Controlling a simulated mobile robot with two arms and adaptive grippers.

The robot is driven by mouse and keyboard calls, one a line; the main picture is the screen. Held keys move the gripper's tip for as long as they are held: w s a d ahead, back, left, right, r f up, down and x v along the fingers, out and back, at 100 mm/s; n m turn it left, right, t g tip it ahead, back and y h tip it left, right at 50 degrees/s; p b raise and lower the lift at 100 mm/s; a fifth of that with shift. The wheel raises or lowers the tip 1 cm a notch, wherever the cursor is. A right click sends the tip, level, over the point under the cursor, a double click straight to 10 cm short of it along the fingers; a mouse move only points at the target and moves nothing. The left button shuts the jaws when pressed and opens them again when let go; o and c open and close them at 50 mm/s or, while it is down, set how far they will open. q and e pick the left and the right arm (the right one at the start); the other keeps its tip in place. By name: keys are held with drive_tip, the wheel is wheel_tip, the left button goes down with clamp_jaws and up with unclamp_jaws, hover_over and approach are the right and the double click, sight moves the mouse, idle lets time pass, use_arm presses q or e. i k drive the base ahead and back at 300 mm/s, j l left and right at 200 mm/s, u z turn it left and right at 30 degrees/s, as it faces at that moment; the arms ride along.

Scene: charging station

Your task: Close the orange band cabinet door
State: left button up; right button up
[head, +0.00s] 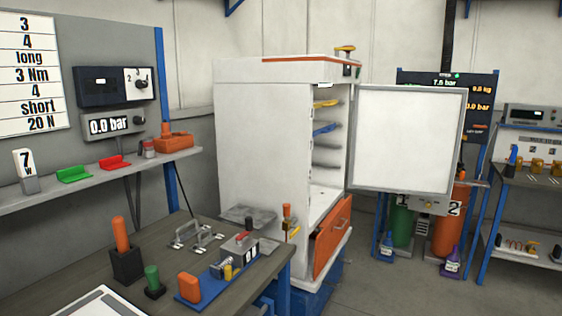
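The white cabinet (258,150) with an orange band (275,66) along its top stands in the middle of the head view. Its white door (406,140) is wide open, swung out to the right, with its broad face towards me. The open front shows several shelves, with a yellow item (326,103) and a blue item (325,129) on two of them. An orange panel (331,236) sits low on the cabinet front, below the opening. Neither of my grippers shows in the head view.
A workbench (185,249) with tools and holders stands in front, close to the cabinet's left side. A shelf (100,176) runs along the left wall. Gas cylinders (447,222) stand behind the door, and another bench (530,183) is at right. Floor is clear at lower right.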

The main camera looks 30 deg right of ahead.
sight(406, 139)
drive_tip(key=i+l, duration=0.15)
drive_tip(key=l, duration=0.45)
drive_tip(key=i+l+z, duration=0.15)
drive_tip(key=l, duration=0.45)
drive_tip(key=i+l, duration=0.25)
drive_tip(key=l, duration=0.3)
drive_tip(key=i+l+z, duration=0.1)
drive_tip(key=l, duration=0.5)
drive_tip(key=i+l, duration=0.3)
drive_tip(key=l, duration=0.25)
drive_tip(key=i+l+z, duration=0.15)
drive_tip(key=l, duration=0.4)
drive_tip(key=i+l, duration=0.3)
drive_tip(key=l, duration=0.2)
drive_tip(key=i+l+z, duration=0.1)
drive_tip(key=i+l, duration=0.15)
drive_tip(key=l, duration=0.3)
